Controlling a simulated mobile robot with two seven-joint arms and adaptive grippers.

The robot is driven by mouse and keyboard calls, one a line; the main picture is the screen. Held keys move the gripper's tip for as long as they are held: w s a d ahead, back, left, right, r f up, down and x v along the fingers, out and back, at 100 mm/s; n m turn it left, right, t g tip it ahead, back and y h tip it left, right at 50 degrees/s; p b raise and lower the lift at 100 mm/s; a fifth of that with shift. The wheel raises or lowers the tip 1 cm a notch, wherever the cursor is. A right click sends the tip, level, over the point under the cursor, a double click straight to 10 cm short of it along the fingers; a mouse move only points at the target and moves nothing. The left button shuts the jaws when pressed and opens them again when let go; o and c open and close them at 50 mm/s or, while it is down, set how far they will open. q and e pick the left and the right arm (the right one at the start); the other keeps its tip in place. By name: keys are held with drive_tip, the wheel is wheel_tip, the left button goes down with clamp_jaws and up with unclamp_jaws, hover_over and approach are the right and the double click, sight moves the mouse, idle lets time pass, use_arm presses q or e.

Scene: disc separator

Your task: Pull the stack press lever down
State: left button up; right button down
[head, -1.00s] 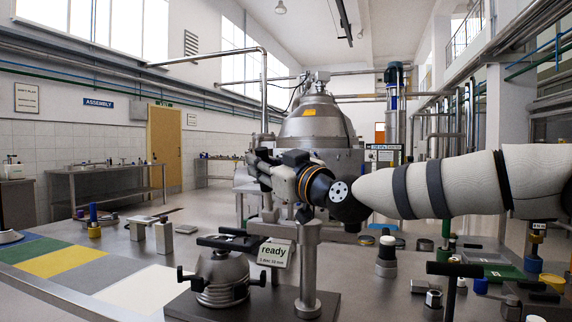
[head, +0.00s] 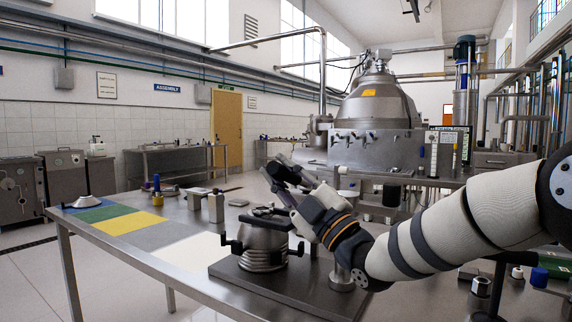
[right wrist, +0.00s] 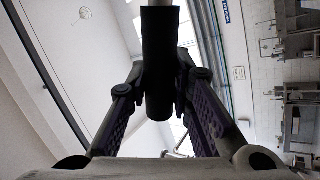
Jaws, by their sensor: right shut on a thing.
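The stack press (head: 262,243) is a ribbed metal dome with dark side clamps, standing on a dark base plate (head: 250,280). My right gripper (head: 280,172) is above and slightly right of the dome. In the right wrist view, the black cylindrical lever grip (right wrist: 158,65) lies between the two fingers, and my right gripper (right wrist: 158,100) is shut on it. In the head view the lever is mostly hidden by the gripper and arm. The press's metal post (head: 342,277) shows partly below my wrist. My left gripper is not in view.
The metal table (head: 75,224) carries blue, green, yellow, grey and white patches left of the press. Small metal blocks (head: 215,207) and a blue-topped part (head: 157,190) stand behind them. More small parts, including a blue cap (head: 539,277), lie at the right.

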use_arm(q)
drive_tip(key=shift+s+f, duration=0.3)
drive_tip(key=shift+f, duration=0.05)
use_arm(e)
drive_tip(key=shift+s+a+f+n+g+y, duration=0.15)
drive_tip(key=shift+f+n+g+y, duration=0.6)
drive_tip(key=shift+n, duration=0.55)
drive_tip(key=c, duration=1.4)
unclamp_jaws()
drive_tip(key=shift+f, duration=0.1)
drive_tip(key=v, duration=1.2)
drive_tip(key=shift+f, duration=0.2)
